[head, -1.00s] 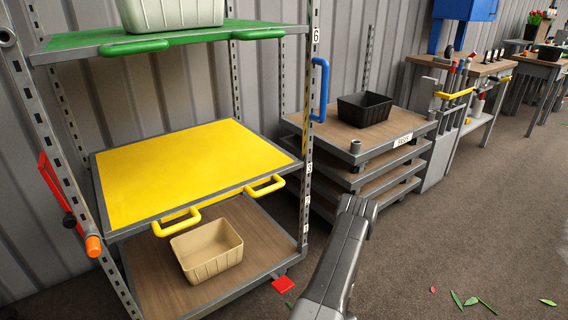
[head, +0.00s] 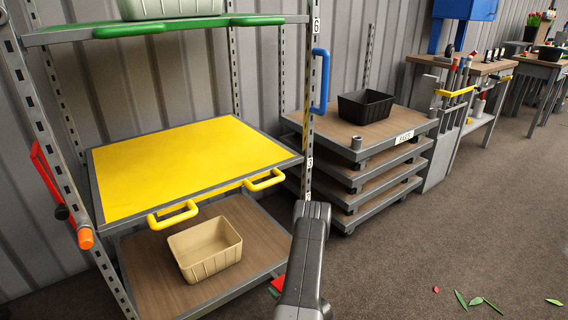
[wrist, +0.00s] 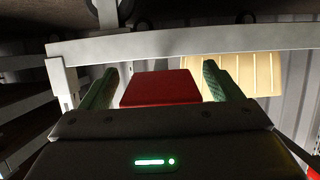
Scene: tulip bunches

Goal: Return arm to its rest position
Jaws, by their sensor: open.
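My gripper (wrist: 160,88) shows in the wrist view. Its two green fingers stand wide apart, so it is open. A flat red piece (wrist: 160,88) shows between the fingers; I cannot tell how far beyond them it lies. A red patch (head: 279,284) also shows beside my arm in the head view, low by the trolley's front right corner. In the head view my dark grey arm (head: 304,255) rises from the bottom middle, in front of the floor right of the trolley. The gripper itself cannot be made out there.
A shelf trolley stands at left with a yellow shelf (head: 185,165), a green shelf (head: 75,35) and a beige crate (head: 205,250) on its wooden bottom shelf. The crate also shows in the wrist view (wrist: 250,72). Stacked dollies carry a black crate (head: 365,107). The floor (head: 420,240) at right is mostly open.

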